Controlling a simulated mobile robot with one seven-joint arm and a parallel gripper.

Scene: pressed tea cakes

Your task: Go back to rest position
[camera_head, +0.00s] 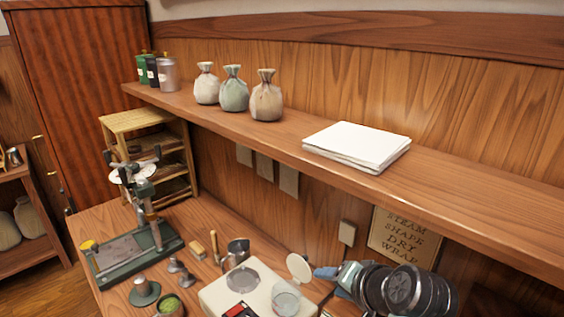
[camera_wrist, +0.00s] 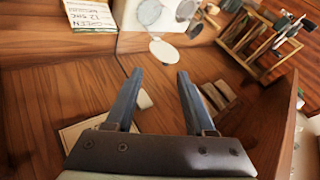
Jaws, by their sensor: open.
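My gripper (camera_wrist: 160,72) shows in the wrist view with its two dark blue-grey fingers spread apart. Nothing is between the fingers. Brown wood lies beyond them, and no object appears to touch them. In the head view, a dark, rounded part of my arm shows at the lower right, over the bench's edge of the picture. A bluish piece beside it may be part of my gripper, but I cannot tell its fingers there.
Above the workbench (camera_head: 88,218) runs a shelf (camera_head: 222,123) with cloth bags (camera_head: 233,95), canisters (camera_head: 168,74) and white sheets (camera_head: 357,145). The bench holds a press (camera_head: 150,215), a metal jug (camera_head: 236,251) and a pale appliance (camera_head: 215,296). A slatted rack (camera_head: 185,135) stands behind.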

